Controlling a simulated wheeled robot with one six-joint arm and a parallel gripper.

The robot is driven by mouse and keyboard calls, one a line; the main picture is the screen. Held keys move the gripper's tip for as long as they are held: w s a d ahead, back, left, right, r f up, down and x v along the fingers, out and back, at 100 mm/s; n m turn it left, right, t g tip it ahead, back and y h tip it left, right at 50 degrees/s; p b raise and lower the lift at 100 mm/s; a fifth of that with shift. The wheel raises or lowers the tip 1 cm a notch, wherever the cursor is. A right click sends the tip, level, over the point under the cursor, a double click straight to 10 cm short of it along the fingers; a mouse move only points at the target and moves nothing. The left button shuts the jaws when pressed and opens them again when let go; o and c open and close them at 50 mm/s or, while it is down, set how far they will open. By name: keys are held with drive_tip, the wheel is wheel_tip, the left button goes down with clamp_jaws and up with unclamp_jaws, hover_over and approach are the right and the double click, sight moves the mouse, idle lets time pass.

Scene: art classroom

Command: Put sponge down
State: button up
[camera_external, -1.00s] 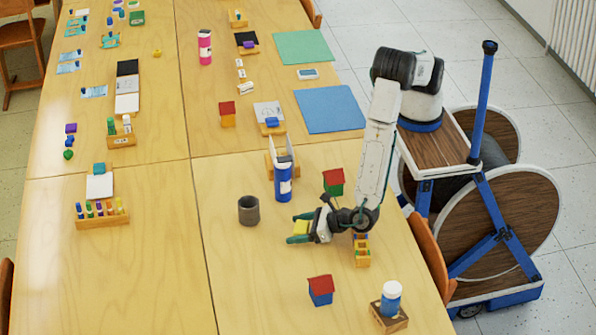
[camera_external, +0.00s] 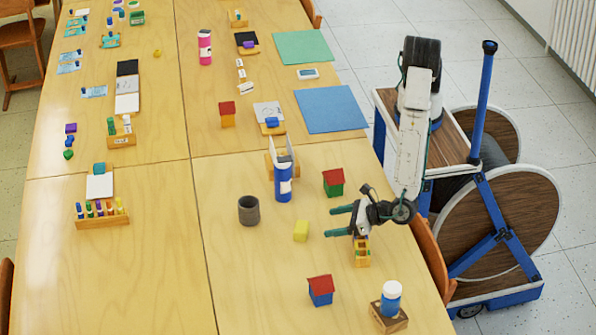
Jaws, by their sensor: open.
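The yellow sponge (camera_external: 301,231) lies on the near right table (camera_external: 240,290), to the right of the dark grey cup (camera_external: 248,210). My gripper (camera_external: 333,221) is open and empty, to the right of the sponge and apart from it. Its two green-tipped fingers point left towards the sponge. My gripper is at the table's right side, close above a small wooden holder with coloured pieces (camera_external: 362,256).
A house with a red roof and green base (camera_external: 333,183) stands just behind my gripper. A red-roofed blue house (camera_external: 320,291) and a blue-and-white bottle (camera_external: 391,298) on a wooden block are in front. A blue bottle (camera_external: 283,182) stands behind the sponge. The table's front left is clear.

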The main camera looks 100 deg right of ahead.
drive_tip(key=w+d+r+m+g+h, duration=0.15)
drive_tip(key=d+r+m+g, duration=0.5)
drive_tip(key=d+r, duration=0.65)
drive_tip(key=d+r+m+g+h, duration=0.25)
drive_tip(key=d+r+m, duration=0.6)
drive_tip(key=d, duration=0.75)
drive_tip(key=s+d+r+m+g+y, duration=0.2)
drive_tip(key=s+d+r+m, duration=0.15)
drive_tip(key=s+d, duration=0.25)
drive_tip(key=s+d+r+m+g+y, duration=0.1)
drive_tip(key=s+d+r+m+y, duration=0.1)
drive_tip(key=s+d+m, duration=0.35)
drive_tip(key=s+d+r+m+y, duration=0.1)
drive_tip(key=s+d+m+y, duration=0.2)
drive_tip(key=s, duration=0.8)
drive_tip(key=shift+s+r+m+t+y, duration=0.35)
drive_tip(key=shift+m+y, duration=0.85)
drive_tip(key=shift+m, duration=1)
